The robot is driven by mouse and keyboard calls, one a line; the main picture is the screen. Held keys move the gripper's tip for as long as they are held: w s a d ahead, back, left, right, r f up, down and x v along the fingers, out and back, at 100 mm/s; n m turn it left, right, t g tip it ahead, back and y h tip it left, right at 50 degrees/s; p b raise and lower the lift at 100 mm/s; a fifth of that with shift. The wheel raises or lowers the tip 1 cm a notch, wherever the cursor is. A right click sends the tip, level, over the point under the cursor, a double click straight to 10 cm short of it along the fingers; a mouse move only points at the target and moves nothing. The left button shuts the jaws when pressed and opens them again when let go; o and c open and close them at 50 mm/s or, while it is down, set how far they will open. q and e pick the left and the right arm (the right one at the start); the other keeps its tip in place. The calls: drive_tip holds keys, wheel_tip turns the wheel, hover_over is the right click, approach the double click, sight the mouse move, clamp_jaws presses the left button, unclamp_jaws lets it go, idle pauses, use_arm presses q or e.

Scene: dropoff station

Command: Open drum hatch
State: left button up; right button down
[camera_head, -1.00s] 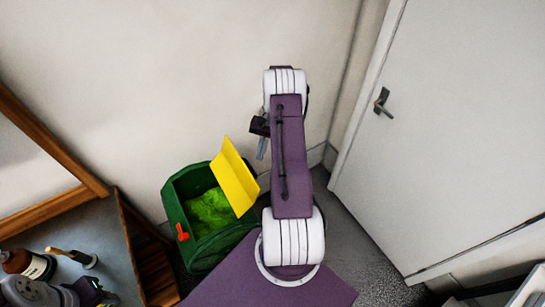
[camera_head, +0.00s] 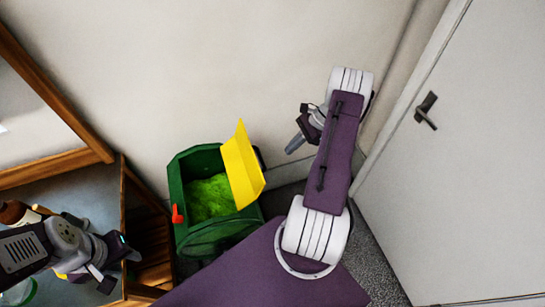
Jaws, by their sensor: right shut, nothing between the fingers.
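The green drum (camera_head: 205,232) stands on the floor against the wall, left of the middle. Its yellow hatch (camera_head: 243,168) is swung up on the right side, clear of the opening, and bright green material (camera_head: 209,197) shows inside. A red handle (camera_head: 177,215) sits on the drum's left side. My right gripper (camera_head: 294,145) is shut and empty, in the air to the right of the hatch and apart from it. My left gripper (camera_head: 118,268) is at the lower left, over the table; its finger opening is unclear.
A grey-topped wooden table (camera_head: 93,205) stands left of the drum, with a brown bottle (camera_head: 12,213) partly hidden behind my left arm. A wood-framed panel (camera_head: 40,170) is at the left wall. A white door (camera_head: 455,190) with a dark handle (camera_head: 425,110) is at right.

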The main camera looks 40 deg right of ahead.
sight(254, 157)
drive_tip(key=w+a+f+p, duration=0.2)
drive_tip(key=a+f+p, duration=0.1)
drive_tip(key=a, duration=0.4)
drive_tip(key=shift+a+p, duration=0.2)
drive_tip(key=shift+p, duration=0.15)
drive_tip(key=shift+w, duration=0.15)
drive_tip(key=a+r+h+p, duration=0.1)
drive_tip(key=p, duration=0.1)
drive_tip(key=a+r+h+p, duration=0.1)
drive_tip(key=r+p, duration=0.1)
drive_tip(key=w+a+r+g+h+p, duration=0.1)
drive_tip(key=r+p, duration=0.1)
drive_tip(key=shift+w+a+r, duration=0.1)
drive_tip(key=shift+a+r, duration=0.05)
drive_tip(key=shift+a, duration=0.25)
drive_tip(key=a, duration=0.2)
drive_tip(key=shift+w+a+r+h, duration=0.3)
drive_tip(key=shift+w+r, duration=0.05)
drive_tip(key=shift+d+f, duration=0.1)
drive_tip(key=shift+d, duration=0.1)
